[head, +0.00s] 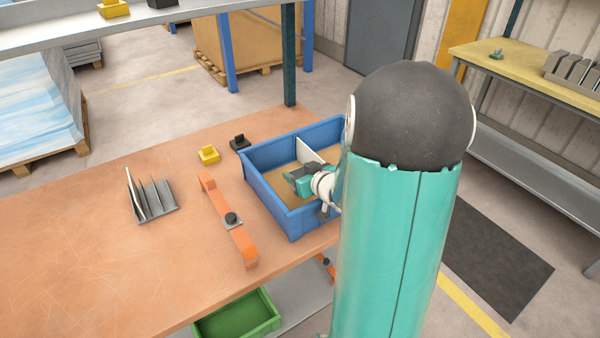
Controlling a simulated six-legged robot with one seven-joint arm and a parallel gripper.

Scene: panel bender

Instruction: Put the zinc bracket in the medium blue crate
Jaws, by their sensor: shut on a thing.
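My gripper (301,173) is over the crate's opening, near the divider, reaching in from the right. It is shut on a small grey piece, which I take to be the zinc bracket; the fingers hide most of it and its shape is unclear. I cannot tell whether the piece touches the crate floor. My arm hides the crate's right side.
An orange bar (243,245) with a dark knob lies left of the crate. A grey slotted rack (157,207), a yellow block (208,154) and a black block (240,143) stand on the bench (90,240). A green crate (240,317) sits below. The bench's left part is clear.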

